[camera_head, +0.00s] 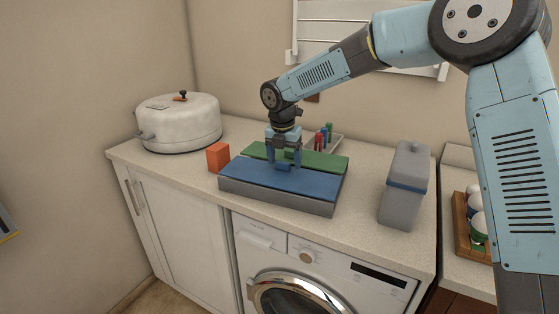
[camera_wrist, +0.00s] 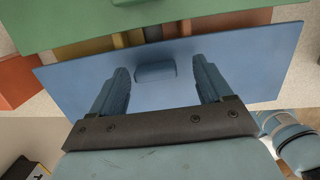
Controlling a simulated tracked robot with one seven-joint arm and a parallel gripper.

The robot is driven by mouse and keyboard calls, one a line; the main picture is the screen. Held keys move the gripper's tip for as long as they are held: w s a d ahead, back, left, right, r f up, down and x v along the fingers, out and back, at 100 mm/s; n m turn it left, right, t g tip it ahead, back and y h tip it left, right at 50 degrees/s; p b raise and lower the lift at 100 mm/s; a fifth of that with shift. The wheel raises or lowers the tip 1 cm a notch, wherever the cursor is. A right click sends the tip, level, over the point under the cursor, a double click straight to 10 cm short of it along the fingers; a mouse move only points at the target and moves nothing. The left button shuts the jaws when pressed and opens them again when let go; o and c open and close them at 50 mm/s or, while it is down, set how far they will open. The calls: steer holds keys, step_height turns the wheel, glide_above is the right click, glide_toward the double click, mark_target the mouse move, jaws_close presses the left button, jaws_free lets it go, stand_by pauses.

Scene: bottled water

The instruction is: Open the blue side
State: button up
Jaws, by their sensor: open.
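A low grey box (camera_head: 270,199) on the counter has a blue panel (camera_head: 315,184) on its front side and a green panel (camera_head: 325,162) on its back side. The blue panel also shows in the wrist view (camera_wrist: 260,70), with a small blue handle (camera_wrist: 155,72) near its far edge. My gripper (camera_head: 284,162) points down over this handle. Its open fingers (camera_wrist: 160,67) appear on either side of the handle, with space between; contact cannot be told. In the wrist view, a gap between the panels shows orange, yellow and grey inside.
An orange block (camera_head: 218,157) stands left of the box, and a white round cooker (camera_head: 179,122) is farther left. A tray of coloured pens (camera_head: 325,136) lies behind. A grey canister (camera_head: 404,187) stands to the right. The counter's front edge is close before the box.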

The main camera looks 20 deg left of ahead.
mark_target(285, 173)
step_height(285, 173, up, 12)
steer(key=s, duration=0.1)
steer(key=shift+s, duration=0.25)
steer(key=shift+d, duration=0.1)
steer(key=s+d+r+m+t, duration=0.1)
steer(key=s+d+r+m, duration=0.2)
steer(key=d+m, duration=0.5)
steer(key=s+d+r+m+h, duration=0.1)
steer(key=s+d+r+m, duration=0.3)
steer(key=d, duration=0.9)
steer(key=s+d+r+m+t, duration=0.1)
steer(key=s+d+m, duration=0.1)
steer(key=d+m, duration=0.65)
steer(key=s+d+f+m+t, duration=0.1)
steer(key=s+d+f+m, duration=0.1)
steer(key=s+d+m, duration=0.5)
steer(key=s+d+f+m+t+y, duration=0.1)
steer(key=s+d+f+m, duration=0.1)
steer(key=s+d+m, duration=0.5)
steer(key=s+d, duration=0.2)
steer(key=d, duration=0.2)
steer(key=shift+s+d+f, duration=0.2)
steer(key=shift+d+f, duration=0.1)
steer(key=shift+f, duration=0.05)
steer(key=shift+s+d+f+m, duration=0.3)
steer(key=shift+s+m, duration=0.15)
steer(key=shift+m, duration=0.2)
steer(key=shift+c, duration=0.4)
